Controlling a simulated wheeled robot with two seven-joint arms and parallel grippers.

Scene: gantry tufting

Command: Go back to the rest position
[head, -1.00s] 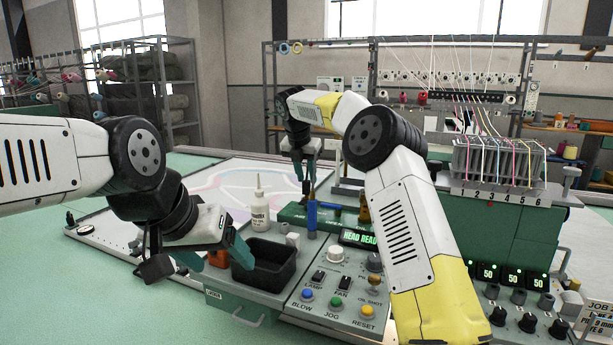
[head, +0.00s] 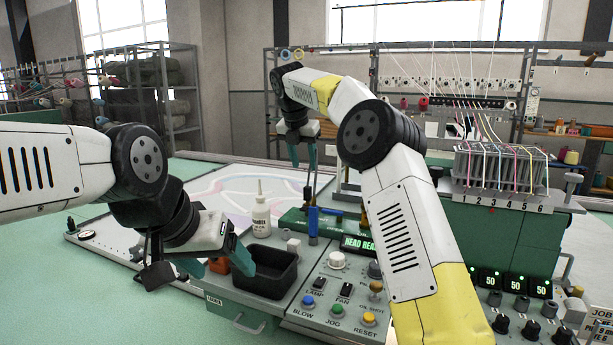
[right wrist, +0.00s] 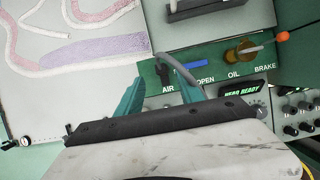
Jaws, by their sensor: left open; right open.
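My left gripper (head: 218,266) is open and empty beside the black bin (head: 268,272) at the near edge of the console; one teal finger is near the bin's left rim. My right gripper (head: 302,160) is open and empty, above the green valve panel (head: 294,218). In the right wrist view, its teal fingers (right wrist: 161,92) are apart, with the AIR and OPEN labels seen beyond them.
A white bottle (head: 261,217) stands behind the bin. The console's knobs and buttons (head: 337,310) lie near my right forearm. The green thread machine (head: 500,235) stands at the right. The green table at left is clear.

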